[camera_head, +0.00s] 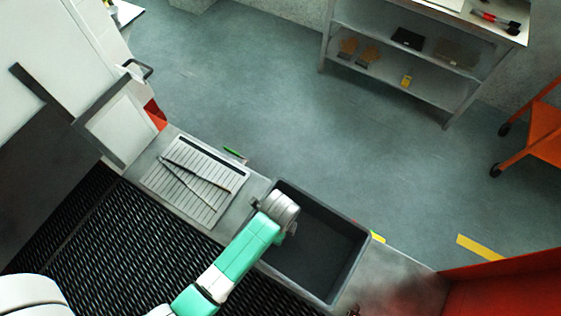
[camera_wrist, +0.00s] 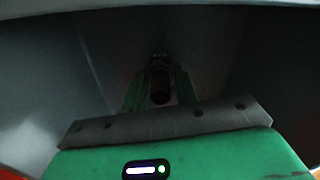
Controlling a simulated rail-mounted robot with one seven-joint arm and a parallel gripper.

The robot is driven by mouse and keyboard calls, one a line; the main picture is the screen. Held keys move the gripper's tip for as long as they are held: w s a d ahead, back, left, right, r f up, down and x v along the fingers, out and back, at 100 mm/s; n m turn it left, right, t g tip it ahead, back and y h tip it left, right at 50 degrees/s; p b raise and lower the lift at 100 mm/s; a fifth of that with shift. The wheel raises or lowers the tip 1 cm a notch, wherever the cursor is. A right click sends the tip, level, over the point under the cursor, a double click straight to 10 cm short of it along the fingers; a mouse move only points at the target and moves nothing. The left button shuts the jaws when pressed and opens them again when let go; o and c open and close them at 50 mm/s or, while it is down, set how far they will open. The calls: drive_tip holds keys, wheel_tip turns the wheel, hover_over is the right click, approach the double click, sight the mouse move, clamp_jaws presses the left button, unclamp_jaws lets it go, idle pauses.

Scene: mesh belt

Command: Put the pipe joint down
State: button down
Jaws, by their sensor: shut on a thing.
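My gripper (camera_wrist: 160,88) shows in the wrist view with its green fingers closed on a dark, round, tube-like piece, the pipe joint (camera_wrist: 160,84). The joint sits between the fingertips, and its lower part is dim. In the head view my wrist is over the left part of a dark grey bin (camera_head: 345,270), and the fingers and the joint are hidden there. In the wrist view grey bin walls surround the gripper. I cannot tell whether the joint touches the bin floor.
A slotted metal tray (camera_head: 177,204) with thin rods lies left of the bin on the grey ledge. A black mesh belt (camera_head: 110,240) runs along the near side. The right part of the bin is empty. A red panel (camera_head: 510,285) stands at the right.

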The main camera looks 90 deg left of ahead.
drive_tip(key=shift+f, duration=0.3)
drive_tip(key=shift+f, duration=0.1)
drive_tip(key=c, duration=1.1)
unclamp_jaws()
wheel_tip(320, 180, up, 12)
drive_tip(key=shift+r, duration=0.1)
